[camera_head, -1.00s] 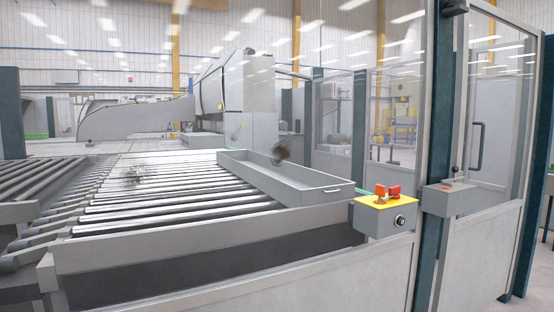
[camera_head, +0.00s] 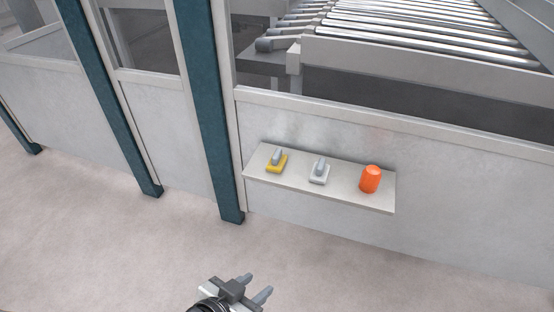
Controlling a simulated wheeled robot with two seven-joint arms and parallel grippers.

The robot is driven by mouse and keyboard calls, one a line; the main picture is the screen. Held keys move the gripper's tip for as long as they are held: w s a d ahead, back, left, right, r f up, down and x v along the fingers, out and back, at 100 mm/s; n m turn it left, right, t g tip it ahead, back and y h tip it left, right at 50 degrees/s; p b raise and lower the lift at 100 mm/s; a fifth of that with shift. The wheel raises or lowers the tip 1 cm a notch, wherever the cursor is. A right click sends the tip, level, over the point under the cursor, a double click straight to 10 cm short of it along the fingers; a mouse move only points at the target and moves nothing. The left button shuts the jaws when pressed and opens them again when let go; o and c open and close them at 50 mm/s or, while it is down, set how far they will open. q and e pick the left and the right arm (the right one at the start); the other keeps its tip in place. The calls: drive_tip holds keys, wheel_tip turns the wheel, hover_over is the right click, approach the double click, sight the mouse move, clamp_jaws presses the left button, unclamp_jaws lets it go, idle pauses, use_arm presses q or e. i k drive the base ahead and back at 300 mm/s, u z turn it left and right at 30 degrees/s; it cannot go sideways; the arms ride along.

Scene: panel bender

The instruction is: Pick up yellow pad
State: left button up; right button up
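The yellow pad (camera_head: 277,162) lies at the left end of a small wall shelf (camera_head: 345,195), with a grey handle-like piece on top of it. My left gripper (camera_head: 255,288) shows at the bottom of the view, below the shelf and apart from it. Its two grey fingers are spread with a gap between them and nothing in it. My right gripper is out of the picture.
An orange cylinder (camera_head: 370,179) stands at the shelf's right end. The shelf is fixed to a pale panel wall with dark teal posts (camera_head: 205,100). The floor (camera_head: 130,245) in front is clear.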

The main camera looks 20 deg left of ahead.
sight(276, 162)
drive_tip(key=u, duration=0.65)
drive_tip(key=k, duration=1)
drive_tip(key=u, duration=1.1)
drive_tip(key=i, duration=2)
drive_tip(key=z, duration=1.8)
drive_tip(key=i, duration=1.05)
drive_tip(key=z, duration=1.1)
